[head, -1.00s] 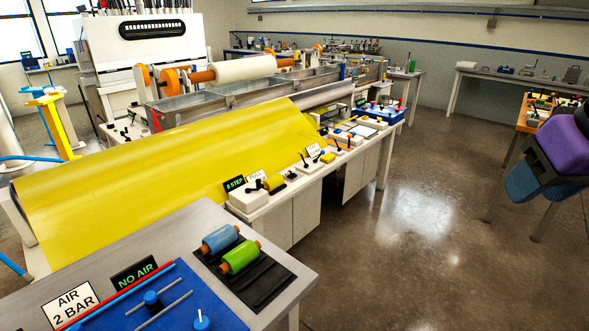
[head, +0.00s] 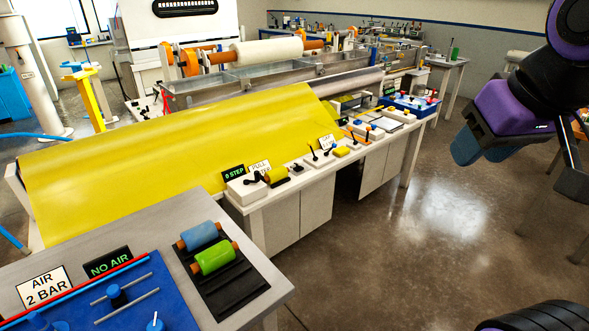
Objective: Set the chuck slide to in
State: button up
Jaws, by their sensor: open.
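A second blue knob with a white pointer (head: 155,322) is at the panel's lower edge. No label reading "chuck slide" is legible, so I cannot tell for sure which control it is. My gripper (head: 482,150) hangs in the air at the right, over the floor, far from the panel. It is open, with blue finger pads, and nothing shows between them.
A "NO AIR" display (head: 108,262) and an "AIR 2 BAR" sign (head: 44,286) stand behind the panel. A blue roll (head: 208,236) and a green roll (head: 214,257) lie on a black rack. Yellow sheet (head: 180,150) covers the long bench. The floor (head: 410,240) at right is clear.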

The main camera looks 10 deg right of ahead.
aim_at(297, 167)
jog(key=i+l+u, duration=0.1)
jog(key=l, duration=0.25)
jog(key=i+l+u, duration=0.15)
jog(key=l, duration=0.25)
jog(key=i+l+u, duration=0.1)
jog(key=i+l, duration=0.2)
jog(key=i+l+u, duration=0.1)
jog(key=l, duration=0.35)
jog(key=i+l+u, duration=0.15)
jog(key=l, duration=0.3)
jog(key=i+l+u, duration=0.4)
jog(key=i+l, duration=0.4)
jog(key=l, duration=0.15)
